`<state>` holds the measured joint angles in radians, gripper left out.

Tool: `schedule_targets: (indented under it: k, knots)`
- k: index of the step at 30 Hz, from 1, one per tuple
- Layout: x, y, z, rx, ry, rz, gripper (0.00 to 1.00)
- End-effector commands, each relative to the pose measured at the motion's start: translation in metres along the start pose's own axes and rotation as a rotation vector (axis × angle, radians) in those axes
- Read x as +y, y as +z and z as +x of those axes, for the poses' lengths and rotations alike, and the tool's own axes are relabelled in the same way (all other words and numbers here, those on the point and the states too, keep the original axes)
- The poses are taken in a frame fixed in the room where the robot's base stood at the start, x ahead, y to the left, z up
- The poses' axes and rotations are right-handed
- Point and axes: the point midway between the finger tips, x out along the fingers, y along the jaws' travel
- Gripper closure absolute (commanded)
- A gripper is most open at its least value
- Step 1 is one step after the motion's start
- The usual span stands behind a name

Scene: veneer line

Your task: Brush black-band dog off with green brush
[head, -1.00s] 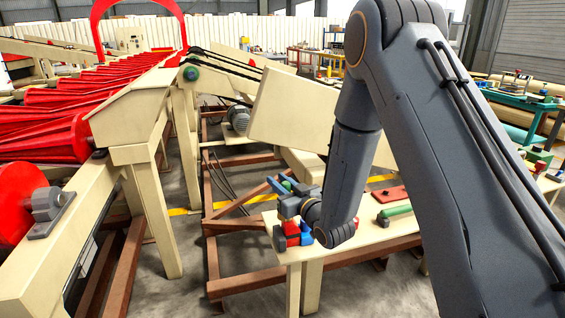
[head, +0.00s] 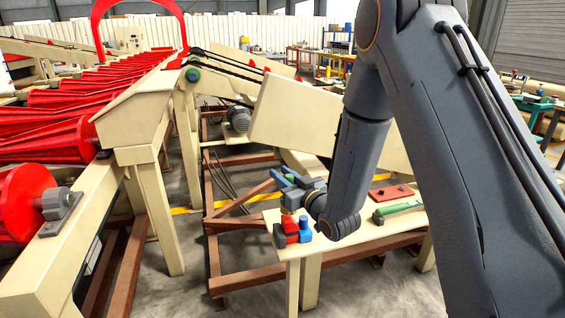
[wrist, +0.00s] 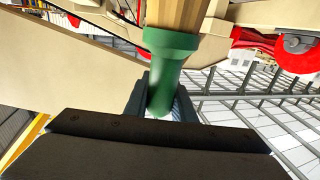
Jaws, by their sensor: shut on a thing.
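My gripper (wrist: 162,98) is shut on the green brush (wrist: 168,70), around its green handle. In the wrist view the brush's green collar and tan upper part point away from me and run out of the top edge. In the head view my gripper (head: 288,181) is above the left end of the cream table (head: 350,244), with a bit of the green handle showing at it. I cannot make out a dog with a black band in either view.
A red thing (head: 286,233) and a blue thing (head: 305,230) stand at the table's near left corner, below my gripper. A red plate (head: 391,193) and a long green tool (head: 398,208) lie further right. A cream conveyor frame with red rollers (head: 60,150) stands left.

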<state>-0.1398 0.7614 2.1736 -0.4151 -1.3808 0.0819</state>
Motion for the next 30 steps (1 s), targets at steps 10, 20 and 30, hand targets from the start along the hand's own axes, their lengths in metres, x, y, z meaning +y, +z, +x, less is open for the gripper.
schedule_targets:
  k: [10,20,30]
  knots:
    - [0.002,-0.031,-0.001,0.001,0.003,0.000,0.99]
    - [0.002,-0.032,0.000,0.000,0.003,0.001,0.99]
    - [0.004,-0.029,-0.002,-0.001,0.009,0.001,0.99]
